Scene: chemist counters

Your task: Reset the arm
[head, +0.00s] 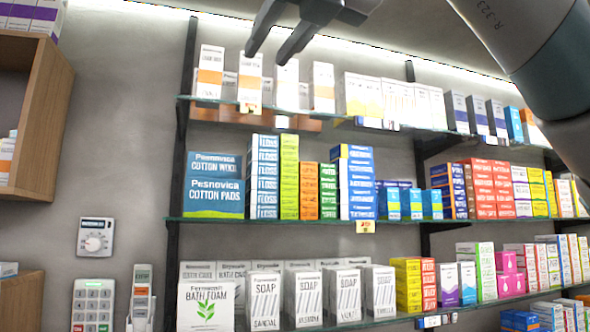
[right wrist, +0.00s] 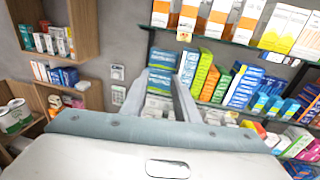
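My right gripper (head: 268,56) hangs in from the top of the head view, its arm coming from the upper right. Its two dark fingers are spread apart, with nothing held between them. The fingertips show in front of the white and orange boxes (head: 210,72) on the top shelf; how far off they are is hard to tell. In the right wrist view the gripper (right wrist: 166,84) also shows its fingers apart, with cotton boxes (right wrist: 160,82) visible beyond the gap. My left gripper is not in view.
Glass shelves (head: 330,221) full of medicine and toiletry boxes cover the wall. A wooden cabinet (head: 40,150) stands out at the left. A dial (head: 95,237) and a keypad (head: 93,305) are on the wall. Bare wall lies between the cabinet and the shelves.

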